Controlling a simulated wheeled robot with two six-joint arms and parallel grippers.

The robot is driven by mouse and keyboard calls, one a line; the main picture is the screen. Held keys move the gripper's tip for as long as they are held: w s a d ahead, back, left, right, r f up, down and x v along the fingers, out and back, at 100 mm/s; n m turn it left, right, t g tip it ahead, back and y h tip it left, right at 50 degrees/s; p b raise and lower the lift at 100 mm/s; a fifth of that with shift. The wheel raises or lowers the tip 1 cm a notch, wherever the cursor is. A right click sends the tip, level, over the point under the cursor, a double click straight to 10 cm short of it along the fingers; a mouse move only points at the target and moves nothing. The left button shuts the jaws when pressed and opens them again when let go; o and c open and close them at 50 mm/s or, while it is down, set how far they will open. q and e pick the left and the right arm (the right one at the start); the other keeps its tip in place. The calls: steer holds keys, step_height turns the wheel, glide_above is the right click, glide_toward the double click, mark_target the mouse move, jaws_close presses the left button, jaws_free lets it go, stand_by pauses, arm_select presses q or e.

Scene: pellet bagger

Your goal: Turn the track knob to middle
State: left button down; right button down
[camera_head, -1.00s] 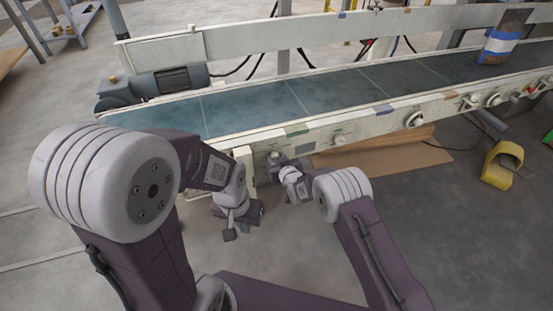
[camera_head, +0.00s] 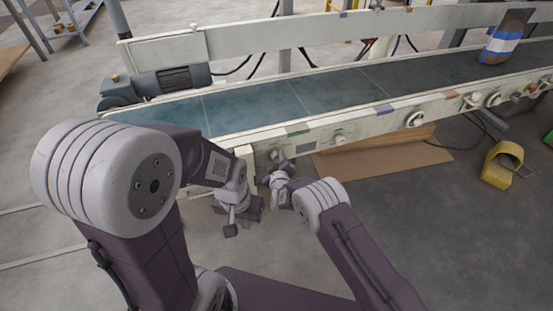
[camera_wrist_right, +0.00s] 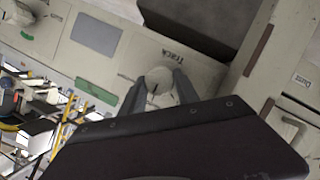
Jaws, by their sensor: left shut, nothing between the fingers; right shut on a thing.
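The track knob (camera_wrist_right: 159,78) is a pale round knob on the conveyor's cream side panel, below the printed word "Track" in the right wrist view. A small dark mark shows on the knob. My right gripper (camera_wrist_right: 160,86) is shut on the knob, one finger on each side of it. In the head view the right gripper (camera_head: 276,164) is at the near left part of the conveyor frame, and the knob is small there. My left gripper (camera_head: 231,226) is shut and empty, hanging lower and to the left, clear of the panel.
The conveyor (camera_head: 330,92) runs across the view with other knobs (camera_head: 414,120) along its side rail. A brown bag with a blue-and-white band (camera_head: 501,42) stands on the belt at right. Cardboard (camera_head: 385,158) and a yellow object (camera_head: 500,168) lie on the floor.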

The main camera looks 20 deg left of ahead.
mark_target(276, 161)
stand_by(0.5)
steer(key=c, duration=0.9)
jaws_free()
steer(key=shift+s, duration=0.1)
steer(key=shift+s+d+r+p, duration=0.3)
steer(key=shift+s+r+p, duration=0.3)
steer(key=shift+s+p, duration=0.45)
steer(key=s+b, duration=0.1)
steer(key=b, duration=0.1)
steer(key=s+b, duration=0.1)
steer(key=b, duration=0.2)
steer(key=s+d+b, duration=0.1)
steer(key=b, duration=0.2)
steer(key=shift+f, duration=0.3)
steer(key=s+r+b, duration=0.1)
steer(key=s+d+r+b, duration=0.1)
steer(key=s, duration=0.1)
steer(key=shift+d+b, duration=0.15)
steer(key=shift+b, duration=0.15)
